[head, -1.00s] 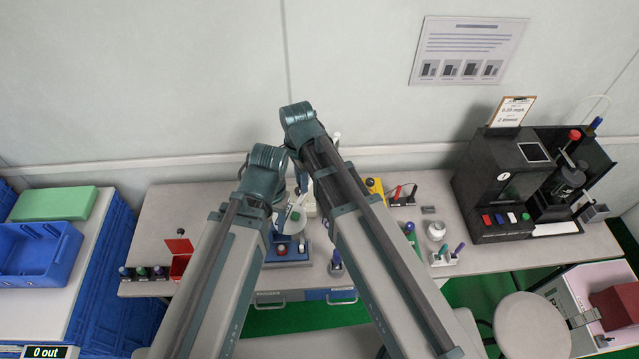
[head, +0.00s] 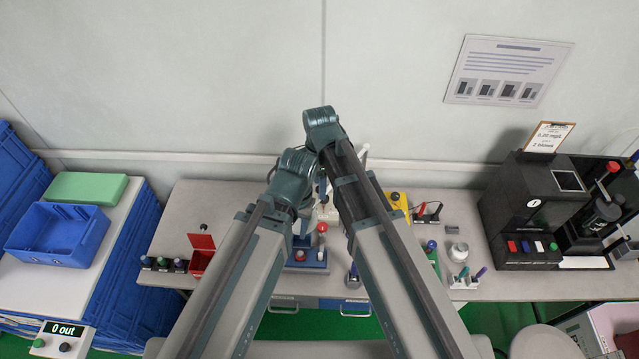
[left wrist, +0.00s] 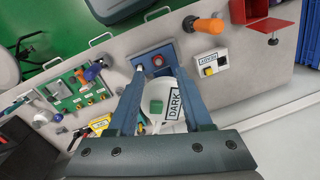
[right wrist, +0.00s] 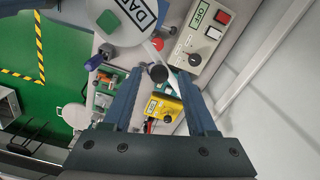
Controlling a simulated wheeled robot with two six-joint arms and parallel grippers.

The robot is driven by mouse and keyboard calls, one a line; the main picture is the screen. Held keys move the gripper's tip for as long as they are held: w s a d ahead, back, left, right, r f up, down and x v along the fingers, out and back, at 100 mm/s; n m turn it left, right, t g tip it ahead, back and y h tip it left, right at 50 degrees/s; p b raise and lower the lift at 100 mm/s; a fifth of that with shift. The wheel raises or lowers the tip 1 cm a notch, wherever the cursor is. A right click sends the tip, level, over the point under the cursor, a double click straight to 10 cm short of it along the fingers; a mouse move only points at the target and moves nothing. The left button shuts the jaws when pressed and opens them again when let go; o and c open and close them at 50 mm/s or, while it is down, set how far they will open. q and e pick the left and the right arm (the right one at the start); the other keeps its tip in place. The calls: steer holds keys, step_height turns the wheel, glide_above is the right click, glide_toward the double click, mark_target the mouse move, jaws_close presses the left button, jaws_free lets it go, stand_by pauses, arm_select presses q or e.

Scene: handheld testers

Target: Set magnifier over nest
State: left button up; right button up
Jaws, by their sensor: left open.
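A white round head marked DARK with a green block, apparently the magnifier, shows in the left wrist view (left wrist: 163,88) and the right wrist view (right wrist: 128,28). A blue base with a red-topped part, apparently the nest, lies just beyond it (left wrist: 165,52); in the head view the blue base (head: 318,264) is partly hidden by my arms. My left gripper (left wrist: 157,72) is open, with the round head between and below its fingers. My right gripper (right wrist: 160,75) has its fingers apart, with a black knob (right wrist: 158,72) between the tips; contact cannot be told.
A control box marked OFF (right wrist: 203,35) and a yellow box (head: 397,203) stand close by. A red open box (head: 201,258) is on the left of the bench, a black instrument (head: 535,215) on the right. My forearms nearly touch in the middle.

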stand_by(0.3)
step_height(320, 180, up, 14)
steer(key=p, duration=1.4)
steer(key=shift+f, duration=0.1)
steer(key=s+d+n, duration=0.4)
steer(key=d+n, duration=0.3)
steer(key=d, duration=0.1)
steer(key=s+d+n, duration=0.4)
steer(key=d+n, duration=0.4)
steer(key=s+a+f+n+b, duration=0.1)
steer(key=s+a+f+b, duration=0.1)
steer(key=f+b, duration=0.4)
steer(key=s+a+f+n+b, duration=0.1)
steer(key=s+a+f+b, duration=0.1)
steer(key=a+f+b, duration=0.3)
steer(key=s+a+f+n+h+b, duration=0.1)
steer(key=s+a+f+n+b, duration=0.1)
steer(key=f+b, duration=0.7)
steer(key=shift+a, duration=0.85)
